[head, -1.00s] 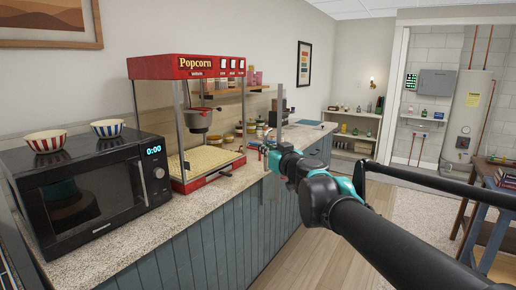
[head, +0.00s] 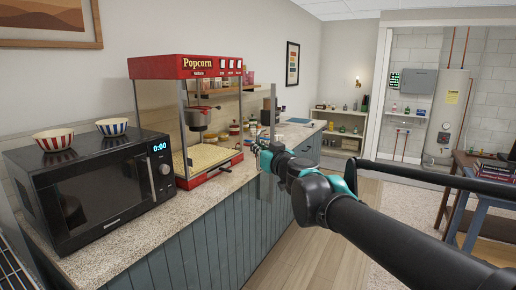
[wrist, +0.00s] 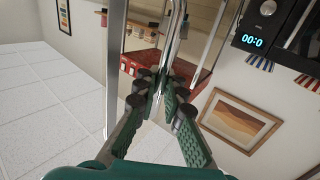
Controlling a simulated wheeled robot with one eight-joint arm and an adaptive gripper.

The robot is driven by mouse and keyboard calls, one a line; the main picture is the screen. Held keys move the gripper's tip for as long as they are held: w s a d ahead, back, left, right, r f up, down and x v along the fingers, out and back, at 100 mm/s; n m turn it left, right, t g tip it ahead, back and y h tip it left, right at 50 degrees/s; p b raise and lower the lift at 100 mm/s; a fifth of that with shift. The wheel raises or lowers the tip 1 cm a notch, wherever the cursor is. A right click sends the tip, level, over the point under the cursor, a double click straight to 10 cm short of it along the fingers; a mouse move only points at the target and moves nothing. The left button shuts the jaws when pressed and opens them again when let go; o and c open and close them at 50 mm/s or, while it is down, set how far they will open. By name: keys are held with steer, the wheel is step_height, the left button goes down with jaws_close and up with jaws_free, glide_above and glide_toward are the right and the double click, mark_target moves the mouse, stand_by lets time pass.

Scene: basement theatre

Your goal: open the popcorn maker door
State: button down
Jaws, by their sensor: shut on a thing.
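The popcorn maker (head: 185,68) is a red-topped glass cabinet on the counter, with a hanging kettle (head: 197,118) inside. Its door (head: 273,105) is a clear, metal-edged panel standing out from the front, away from the cabinet; its exact angle is hard to tell. My gripper (head: 258,150) is beside the door, in front of the machine. In the wrist view, which is upside down, my gripper (wrist: 163,92) is shut on the chrome door handle (wrist: 175,35). The red top (wrist: 187,82) shows behind the fingers. The fingers partly hide the handle.
A black microwave (head: 95,190) with a red-striped bowl (head: 54,140) and a blue-striped bowl (head: 112,127) stands left of the machine. Jars (head: 235,128) sit behind it. Open floor (head: 285,255) lies right of the counter. A table (head: 475,200) stands far right.

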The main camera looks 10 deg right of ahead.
steer(key=c, duration=1.6)
jaws_free()
steer(key=shift+d, duration=0.1)
steer(key=shift+s, duration=0.1)
steer(key=shift+v, duration=3.7)
